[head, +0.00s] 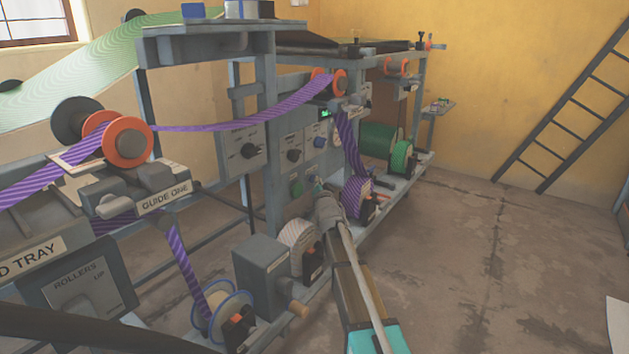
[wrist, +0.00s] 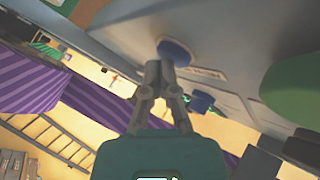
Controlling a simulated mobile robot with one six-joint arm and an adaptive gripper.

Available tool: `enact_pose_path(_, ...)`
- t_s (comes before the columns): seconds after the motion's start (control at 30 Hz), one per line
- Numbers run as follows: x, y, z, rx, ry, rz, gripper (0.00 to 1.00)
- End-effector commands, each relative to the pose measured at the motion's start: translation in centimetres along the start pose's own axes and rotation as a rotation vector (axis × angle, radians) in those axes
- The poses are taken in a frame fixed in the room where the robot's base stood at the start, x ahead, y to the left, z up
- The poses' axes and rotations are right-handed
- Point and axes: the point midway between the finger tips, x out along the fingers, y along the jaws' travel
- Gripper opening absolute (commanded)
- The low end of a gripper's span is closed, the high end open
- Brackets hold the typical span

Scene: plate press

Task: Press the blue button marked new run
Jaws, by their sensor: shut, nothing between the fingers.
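In the wrist view a round blue button (wrist: 178,50) sits on the grey panel, with a label beside it too small to read. My gripper (wrist: 162,66) is shut and empty, its fingertips at the lower edge of this button in the picture. I cannot tell whether they touch it. A second blue knob or button (wrist: 201,101) lies beyond the fingers. In the head view my gripper (head: 319,188) is at the press's lower panel, right of a green button (head: 296,187), and it hides what is directly behind it. A blue knob (head: 319,142) shows higher on the press.
A large green button (wrist: 288,92) is close on the right in the wrist view. A purple striped ribbon roll (head: 356,198) stands right of my gripper, and a white reel (head: 297,240) is below left. The floor to the right is open, with a ladder (head: 570,130) against the wall.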

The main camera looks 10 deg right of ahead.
Motion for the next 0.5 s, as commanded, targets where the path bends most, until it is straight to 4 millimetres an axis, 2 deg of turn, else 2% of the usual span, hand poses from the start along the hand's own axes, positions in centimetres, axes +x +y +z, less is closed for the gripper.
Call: enact_pose_path(0.5,-0.37,0.24,-0.23,0.0,0.0,0.0,0.0)
